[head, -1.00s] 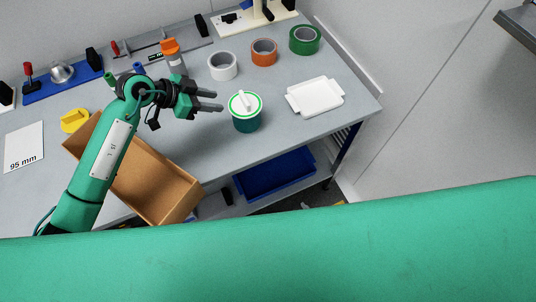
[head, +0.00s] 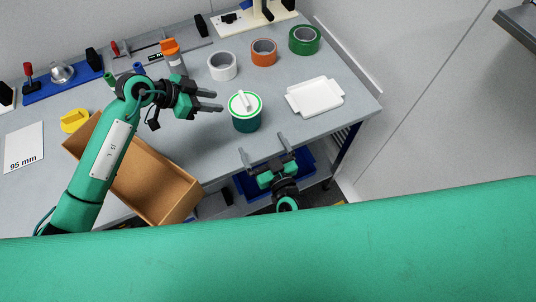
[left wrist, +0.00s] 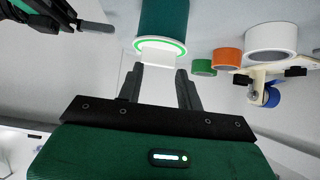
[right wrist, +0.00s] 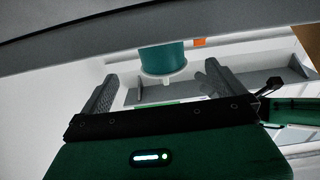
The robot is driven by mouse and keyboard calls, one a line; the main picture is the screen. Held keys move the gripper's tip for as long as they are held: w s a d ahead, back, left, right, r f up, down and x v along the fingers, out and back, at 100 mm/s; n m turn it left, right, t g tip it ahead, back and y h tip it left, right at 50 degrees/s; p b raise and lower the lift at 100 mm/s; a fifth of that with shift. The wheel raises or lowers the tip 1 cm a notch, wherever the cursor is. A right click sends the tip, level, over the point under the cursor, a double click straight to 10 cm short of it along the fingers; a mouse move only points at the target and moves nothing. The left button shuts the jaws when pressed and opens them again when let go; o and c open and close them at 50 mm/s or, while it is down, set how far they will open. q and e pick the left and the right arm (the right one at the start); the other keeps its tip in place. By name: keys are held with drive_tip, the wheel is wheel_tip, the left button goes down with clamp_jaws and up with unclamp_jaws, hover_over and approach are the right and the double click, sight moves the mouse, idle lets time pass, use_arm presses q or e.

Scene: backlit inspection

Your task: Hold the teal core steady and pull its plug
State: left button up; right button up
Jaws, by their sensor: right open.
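The teal core (head: 247,124) stands upright on the grey table, its white plug (head: 243,103) with a raised grip bar seated in the green-rimmed top. My left gripper (head: 221,101) is open and empty just left of the core, apart from it. In the left wrist view the core (left wrist: 163,20) and plug (left wrist: 158,53) show beyond the fingers. My right gripper (head: 264,149) is open and empty in front of the core, at the table's front edge, fingers toward the table. The right wrist view shows the core (right wrist: 162,57) beyond and between its fingers.
A white tray (head: 316,108) lies right of the core. White (head: 222,74), orange (head: 264,59) and green (head: 304,47) tape rolls stand behind. An open cardboard box (head: 190,203) sits front left, under my left arm. Bare table surrounds the core.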

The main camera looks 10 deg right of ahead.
sight(251, 125)
drive_tip(key=x, duration=1.1)
drive_tip(key=shift+f, duration=0.1)
drive_tip(key=shift+s, duration=0.1)
drive_tip(key=c, duration=1)
drive_tip(key=shift+f, duration=0.15)
